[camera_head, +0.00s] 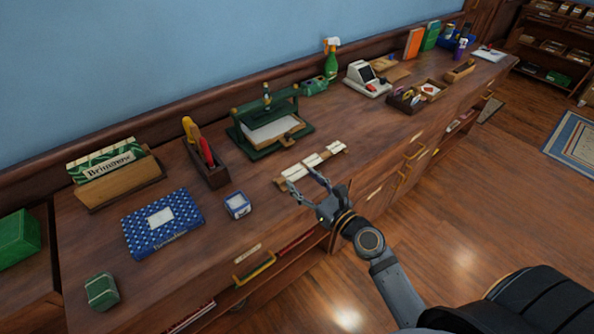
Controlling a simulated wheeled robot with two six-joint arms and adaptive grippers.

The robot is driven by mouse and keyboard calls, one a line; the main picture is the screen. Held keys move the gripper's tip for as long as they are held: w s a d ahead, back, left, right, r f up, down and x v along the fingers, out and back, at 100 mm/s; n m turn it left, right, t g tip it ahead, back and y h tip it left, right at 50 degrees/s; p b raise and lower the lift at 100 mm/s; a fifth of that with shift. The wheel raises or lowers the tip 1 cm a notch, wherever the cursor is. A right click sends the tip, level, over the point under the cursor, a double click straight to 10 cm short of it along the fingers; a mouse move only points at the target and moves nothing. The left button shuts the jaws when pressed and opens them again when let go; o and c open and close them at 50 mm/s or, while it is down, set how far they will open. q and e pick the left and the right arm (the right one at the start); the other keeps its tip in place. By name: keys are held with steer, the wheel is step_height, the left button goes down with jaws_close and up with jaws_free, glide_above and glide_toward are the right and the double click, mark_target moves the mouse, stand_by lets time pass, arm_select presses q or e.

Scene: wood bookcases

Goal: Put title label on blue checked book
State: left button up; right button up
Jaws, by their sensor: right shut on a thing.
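The blue checked book (143,236) lies flat on the left part of the wooden counter, with a pale rectangular patch on its cover. White title labels (313,161) lie in a row on a narrow wooden strip near the counter's front edge. My right gripper (302,183) is at the near side of this strip, to the right of the book. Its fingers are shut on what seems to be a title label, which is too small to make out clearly. My left gripper is not in view.
A small blue-and-white box (237,205) stands between the book and the label strip. A green block (102,292) is at front left. Bare counter lies around the book.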

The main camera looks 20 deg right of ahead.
steer(key=s, duration=0.1)
steer(key=s+r, duration=0.1)
steer(key=s, duration=0.1)
steer(key=s+r, duration=0.1)
steer(key=s, duration=0.1)
steer(key=shift+s+r, duration=0.15)
steer(key=shift+s, duration=0.05)
